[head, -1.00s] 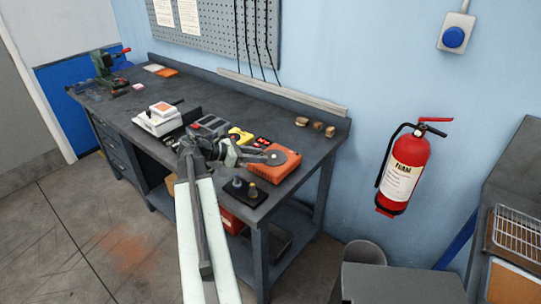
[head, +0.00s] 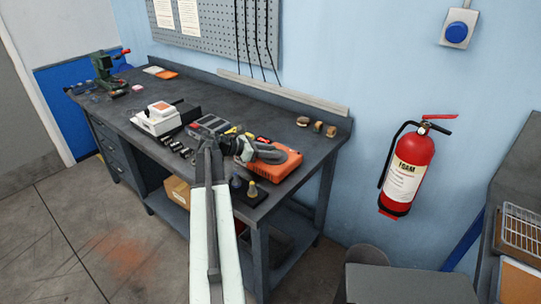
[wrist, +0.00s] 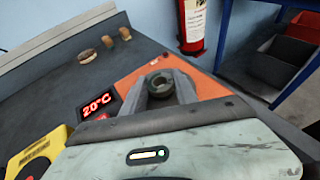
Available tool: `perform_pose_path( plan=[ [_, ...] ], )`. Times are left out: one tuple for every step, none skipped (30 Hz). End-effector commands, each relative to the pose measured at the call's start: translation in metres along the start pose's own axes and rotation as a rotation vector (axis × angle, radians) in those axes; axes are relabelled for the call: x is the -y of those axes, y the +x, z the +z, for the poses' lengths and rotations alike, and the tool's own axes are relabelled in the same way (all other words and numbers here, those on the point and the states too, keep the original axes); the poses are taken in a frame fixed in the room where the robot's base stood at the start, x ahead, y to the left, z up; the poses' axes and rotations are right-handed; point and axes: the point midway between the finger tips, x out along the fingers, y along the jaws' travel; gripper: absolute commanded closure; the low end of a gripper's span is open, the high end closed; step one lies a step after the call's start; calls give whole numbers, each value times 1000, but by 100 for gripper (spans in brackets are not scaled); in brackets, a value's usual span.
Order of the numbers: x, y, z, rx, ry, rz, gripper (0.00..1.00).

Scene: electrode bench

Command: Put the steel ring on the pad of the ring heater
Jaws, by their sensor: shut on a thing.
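The ring heater (head: 285,168) is an orange box at the near right end of the bench. Its orange top (wrist: 208,86) and a red 20°C display (wrist: 98,104) show in the wrist view. My gripper (head: 270,153) reaches over the heater's top. In the wrist view my gripper (wrist: 160,92) is shut on the small dark steel ring (wrist: 160,80), held between the fingertips. The pad is hidden beneath the fingers and ring. I cannot tell whether the ring touches it. The ring is not distinguishable in the head view.
A yellow device (wrist: 40,150) lies left of the heater in the wrist view. A dark plate with small weights (head: 253,190) stands near the bench's front edge. Several brown pieces (head: 317,127) lie at the back. A red fire extinguisher (head: 408,165) hangs on the wall.

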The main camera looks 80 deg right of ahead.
Motion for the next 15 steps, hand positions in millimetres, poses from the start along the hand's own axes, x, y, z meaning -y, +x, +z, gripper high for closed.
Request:
perform_pose_path(
  plan=[
    [0,0,1,0,0,0,100],
    [0,0,0,0,0,0,100],
    [0,0,-2,0,0,0,100],
    [0,1,-3,0,0,1,100],
    [0,1,-4,0,0,1,100],
    [0,0,-3,0,0,1,57],
    [0,0,-2,0,0,1,49],
    [0,0,-2,0,0,1,43],
    [0,0,-2,0,0,1,43],
    [0,0,-2,0,0,1,43],
    [0,0,-2,0,0,1,43],
    [0,0,-2,0,0,1,43],
    [0,0,-2,0,0,1,43],
    [0,0,-2,0,0,1,43],
    [0,0,-2,0,0,1,43]
  ],
)
